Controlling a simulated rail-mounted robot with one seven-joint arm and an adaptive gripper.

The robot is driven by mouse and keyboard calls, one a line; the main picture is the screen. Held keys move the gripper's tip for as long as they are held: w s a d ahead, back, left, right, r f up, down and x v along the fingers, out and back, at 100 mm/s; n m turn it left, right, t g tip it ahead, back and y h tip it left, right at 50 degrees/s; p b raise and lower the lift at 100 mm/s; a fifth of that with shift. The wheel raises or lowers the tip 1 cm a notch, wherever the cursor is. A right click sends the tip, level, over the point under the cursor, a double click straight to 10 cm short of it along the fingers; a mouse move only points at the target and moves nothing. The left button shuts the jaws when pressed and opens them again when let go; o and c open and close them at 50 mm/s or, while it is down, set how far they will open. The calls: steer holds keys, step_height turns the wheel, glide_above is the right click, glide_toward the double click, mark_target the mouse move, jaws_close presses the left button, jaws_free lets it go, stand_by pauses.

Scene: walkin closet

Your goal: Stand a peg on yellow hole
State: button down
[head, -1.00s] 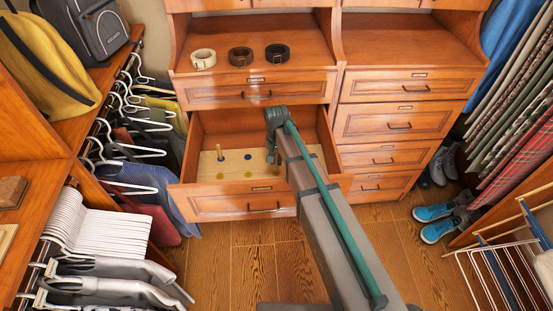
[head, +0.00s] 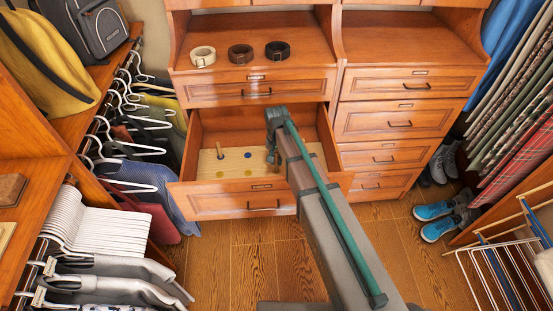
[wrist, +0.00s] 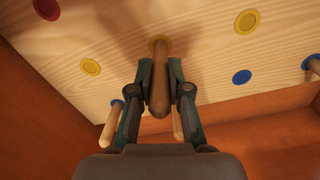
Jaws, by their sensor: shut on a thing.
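My gripper (wrist: 159,92) is shut on a light wooden peg (wrist: 159,75). The peg's far end meets or overlaps a yellow-ringed hole (wrist: 160,39) in the pale wooden board (wrist: 120,35). I cannot tell whether its tip is inside the hole. Other yellow holes lie to the left (wrist: 90,67) and the right (wrist: 247,19). Other pegs stand at blue rings on the left (wrist: 108,128) and right (wrist: 314,66). Another peg (wrist: 178,126) is partly hidden behind my right finger. In the head view, my gripper (head: 272,160) points down at the board (head: 233,160).
The board lies inside an open drawer (head: 230,207), whose walls surround my gripper. Three rolled belts (head: 241,55) sit on the shelf above. Hanging clothes (head: 150,200) are at left, and blue shoes (head: 440,222) are on the floor at right.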

steer(key=shift+f, duration=0.2)
steer(key=shift+f+b, duration=0.3)
steer(key=shift+f, duration=0.05)
steer(key=shift+f+b, duration=0.3)
steer(key=shift+f, duration=0.35)
stand_by(0.5)
steer(key=c, duration=1)
jaws_free()
steer(key=shift+c, duration=0.2)
step_height(320, 180, up, 12)
